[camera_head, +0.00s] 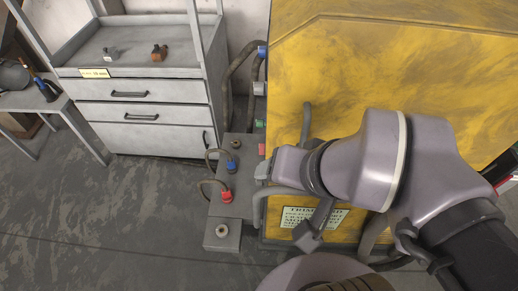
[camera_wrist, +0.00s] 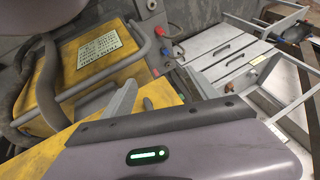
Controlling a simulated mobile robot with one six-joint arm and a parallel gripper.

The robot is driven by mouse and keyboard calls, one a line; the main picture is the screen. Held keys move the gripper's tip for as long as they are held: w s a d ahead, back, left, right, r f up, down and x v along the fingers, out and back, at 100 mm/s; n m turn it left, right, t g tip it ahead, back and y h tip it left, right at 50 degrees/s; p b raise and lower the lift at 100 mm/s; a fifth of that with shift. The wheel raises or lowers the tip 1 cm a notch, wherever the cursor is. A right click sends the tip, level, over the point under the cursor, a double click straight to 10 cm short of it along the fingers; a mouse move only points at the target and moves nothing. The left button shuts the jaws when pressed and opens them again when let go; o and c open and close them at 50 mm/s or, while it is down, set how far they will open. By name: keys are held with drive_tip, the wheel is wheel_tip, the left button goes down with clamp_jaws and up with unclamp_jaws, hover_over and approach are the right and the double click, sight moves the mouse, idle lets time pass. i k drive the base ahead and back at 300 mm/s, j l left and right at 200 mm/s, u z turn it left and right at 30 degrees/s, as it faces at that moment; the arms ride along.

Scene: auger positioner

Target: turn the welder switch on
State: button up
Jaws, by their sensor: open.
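The yellow machine (camera_head: 400,70) fills the right of the head view, with a label plate (camera_head: 312,217) low on its front. Its left edge carries a blue part (camera_head: 262,51), a green part (camera_head: 260,123) and a red part (camera_head: 262,149). I cannot tell which part is the welder switch. My gripper is open, its fingers apart with nothing seen between them. In the head view, my gripper (camera_head: 268,178) is close to the machine's left edge, partly hidden by the wrist.
A grey box (camera_head: 222,233) with red and blue cable plugs stands left of the machine. A grey drawer cabinet (camera_head: 140,115) is behind. A grey tube handle (camera_wrist: 148,45) curves near my gripper. The floor (camera_head: 100,220) at left is clear.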

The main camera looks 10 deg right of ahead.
sight(261, 148)
drive_tip(key=j+z, duration=0.25)
drive_tip(key=j, duration=0.15)
drive_tip(key=k+j+z, duration=0.1)
drive_tip(key=j+z, duration=0.15)
drive_tip(key=j, duration=0.15)
drive_tip(key=i+j+z, duration=0.2)
drive_tip(key=j+z, duration=0.2)
drive_tip(key=i+j+z, duration=0.15)
drive_tip(key=j+z, duration=0.25)
drive_tip(key=j, duration=0.25)
drive_tip(key=j+z, duration=0.4)
drive_tip(key=j, duration=0.2)
drive_tip(key=j+z, duration=0.4)
drive_tip(key=j, duration=0.25)
drive_tip(key=i+j+z, duration=0.2)
drive_tip(key=j, duration=0.15)
drive_tip(key=k, duration=0.05)
